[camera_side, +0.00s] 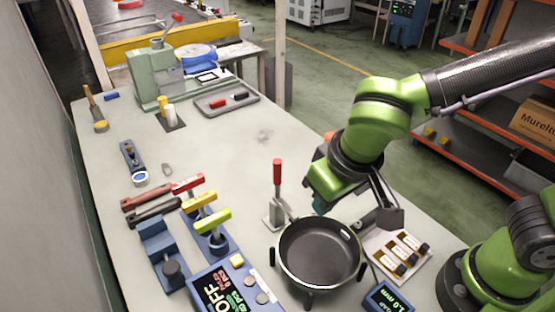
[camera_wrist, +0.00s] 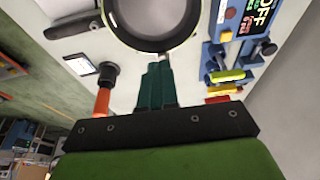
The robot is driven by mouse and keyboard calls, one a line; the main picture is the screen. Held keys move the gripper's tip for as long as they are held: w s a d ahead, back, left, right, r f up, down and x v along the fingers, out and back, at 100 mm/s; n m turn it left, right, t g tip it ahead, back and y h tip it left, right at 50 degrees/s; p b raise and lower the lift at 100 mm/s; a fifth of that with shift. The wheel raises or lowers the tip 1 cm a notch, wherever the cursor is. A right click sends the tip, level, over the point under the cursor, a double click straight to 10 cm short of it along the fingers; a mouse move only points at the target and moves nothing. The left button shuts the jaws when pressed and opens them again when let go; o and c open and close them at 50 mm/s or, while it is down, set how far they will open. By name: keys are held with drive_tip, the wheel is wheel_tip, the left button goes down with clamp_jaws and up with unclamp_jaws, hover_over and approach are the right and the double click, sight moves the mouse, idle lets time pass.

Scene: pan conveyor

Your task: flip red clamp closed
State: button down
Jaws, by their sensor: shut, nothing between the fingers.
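A toggle clamp with an upright red handle (camera_side: 277,172) stands on a light grey base just behind the pan (camera_side: 320,252). A second red handle (camera_side: 188,184) lies at the far end of a row with a yellow handle (camera_side: 199,200) and a yellow-green handle (camera_side: 212,221). My gripper (camera_side: 319,206) is shut and empty, right of the upright red handle and above the pan's far side, apart from the handle. In the wrist view my gripper's teal fingers (camera_wrist: 158,66) are together, tips near the pan rim.
A blue panel with a lit display (camera_side: 225,291) stands left of the pan. A white board with several parts (camera_side: 400,254) lies right of it. A green press (camera_side: 157,75) and a grey tray (camera_side: 228,101) stand far back. The table's middle is clear.

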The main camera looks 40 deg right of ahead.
drive_tip(key=shift+s+r, duration=1.1)
drive_tip(key=shift+s, duration=0.05)
drive_tip(key=d+r+m+t+y, duration=0.1)
drive_tip(key=d+r+m+t, duration=0.1)
drive_tip(key=d, duration=0.7)
drive_tip(key=d+r+m+t+y, duration=0.1)
drive_tip(key=d+r+m+t, duration=0.1)
drive_tip(key=d, duration=0.7)
drive_tip(key=shift+w+r, duration=0.25)
drive_tip(key=shift+w, duration=0.1)
